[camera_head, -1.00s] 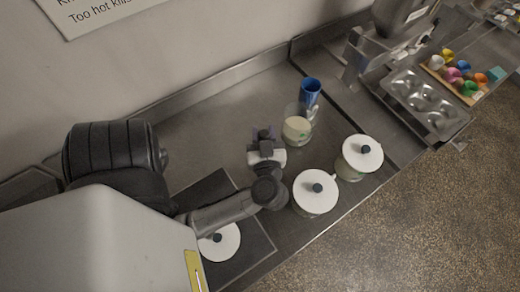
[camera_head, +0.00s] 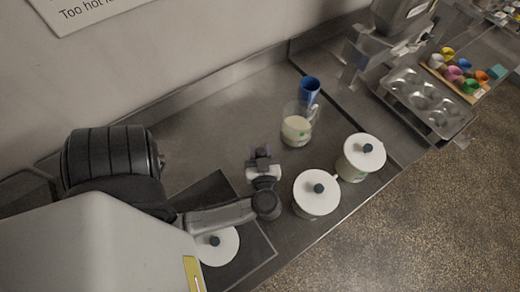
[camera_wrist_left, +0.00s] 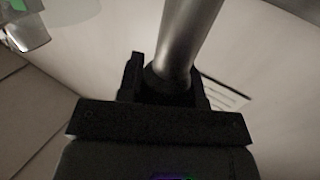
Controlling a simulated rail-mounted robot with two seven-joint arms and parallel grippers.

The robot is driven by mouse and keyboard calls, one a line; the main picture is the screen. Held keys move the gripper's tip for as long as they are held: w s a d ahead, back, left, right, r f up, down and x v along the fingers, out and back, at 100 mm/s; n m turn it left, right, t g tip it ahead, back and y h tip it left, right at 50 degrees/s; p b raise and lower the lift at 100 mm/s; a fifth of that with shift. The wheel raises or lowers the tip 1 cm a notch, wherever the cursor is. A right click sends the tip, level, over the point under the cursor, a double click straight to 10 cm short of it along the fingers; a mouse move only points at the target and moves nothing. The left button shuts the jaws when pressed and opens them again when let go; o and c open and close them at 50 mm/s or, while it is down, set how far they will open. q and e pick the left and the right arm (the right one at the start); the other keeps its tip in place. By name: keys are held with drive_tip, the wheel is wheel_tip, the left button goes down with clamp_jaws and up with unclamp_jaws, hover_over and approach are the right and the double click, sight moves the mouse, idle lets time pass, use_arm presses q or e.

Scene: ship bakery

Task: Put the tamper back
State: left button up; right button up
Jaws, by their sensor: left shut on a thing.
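My left gripper (camera_head: 261,154) is above the steel counter, left of the glass jug and the middle white-lidded pot. In the left wrist view its dark fingers (camera_wrist_left: 168,84) are shut around a smooth grey metal cylinder, which looks like the tamper (camera_wrist_left: 187,38). The cylinder stands out from between the fingers and runs off the top of the picture, so its far end is out of view. In the head view the tamper cannot be made out clearly at the gripper. My right gripper is not in view.
A glass jug (camera_head: 296,129) with white contents and a blue cup (camera_head: 309,90) stand behind right. White-lidded pots stand near the front edge (camera_head: 316,198), right (camera_head: 362,160) and on a dark mat (camera_head: 221,249). A muffin tin (camera_head: 416,91) is far right. The counter's back left is clear.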

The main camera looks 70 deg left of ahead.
use_arm(q)
drive_tip(key=shift+f, duration=0.1)
drive_tip(key=o, duration=0.9)
drive_tip(key=shift+o, duration=0.2)
drive_tip(key=shift+r, duration=0.2)
drive_tip(key=p+v, duration=0.2)
drive_tip(key=v, duration=0.1)
drive_tip(key=shift+s+d+f, duration=0.1)
drive_tip(key=shift+d, duration=0.4)
